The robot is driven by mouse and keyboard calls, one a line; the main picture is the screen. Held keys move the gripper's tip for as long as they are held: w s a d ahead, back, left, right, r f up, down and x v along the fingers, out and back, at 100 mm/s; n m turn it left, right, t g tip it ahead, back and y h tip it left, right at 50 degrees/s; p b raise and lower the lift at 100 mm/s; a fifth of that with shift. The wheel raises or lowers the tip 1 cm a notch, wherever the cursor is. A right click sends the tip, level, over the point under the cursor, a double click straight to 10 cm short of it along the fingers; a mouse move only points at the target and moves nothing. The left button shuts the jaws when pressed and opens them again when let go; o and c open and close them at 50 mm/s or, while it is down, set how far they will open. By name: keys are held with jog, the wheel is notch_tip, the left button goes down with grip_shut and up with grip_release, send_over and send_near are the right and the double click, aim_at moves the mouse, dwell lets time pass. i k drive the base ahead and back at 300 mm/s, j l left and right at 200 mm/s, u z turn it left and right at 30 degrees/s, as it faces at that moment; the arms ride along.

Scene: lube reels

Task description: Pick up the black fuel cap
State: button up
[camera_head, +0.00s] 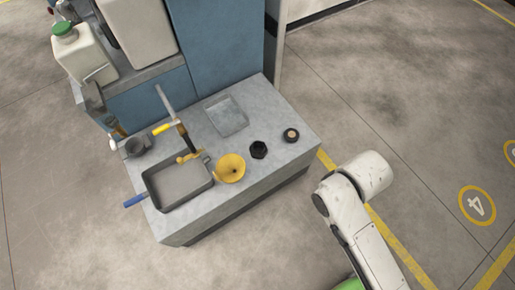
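The black fuel cap (259,150) appears to be the small, dark, knobbed piece on the grey bench top. It stands near the front edge, between a yellow funnel (230,168) and a small round dark piece with a tan centre (291,135). Nothing touches or covers the cap. Part of my white arm shows at the lower right, off the bench and apart from the cap. My gripper is not in view.
A grey pan (180,182) with a blue handle lies at the bench's left front. White containers (82,52) stand at the back left beside a blue cabinet (225,50). The floor ahead is clear.

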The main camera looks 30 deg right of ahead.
aim_at(291, 134)
jog(key=i+l, duration=0.15)
jog(key=l, duration=0.2)
jog(key=i+l, duration=0.15)
jog(key=l, duration=0.2)
jog(key=i+l, duration=0.15)
jog(key=l, duration=0.15)
jog(key=i+l, duration=0.15)
jog(key=l, duration=0.2)
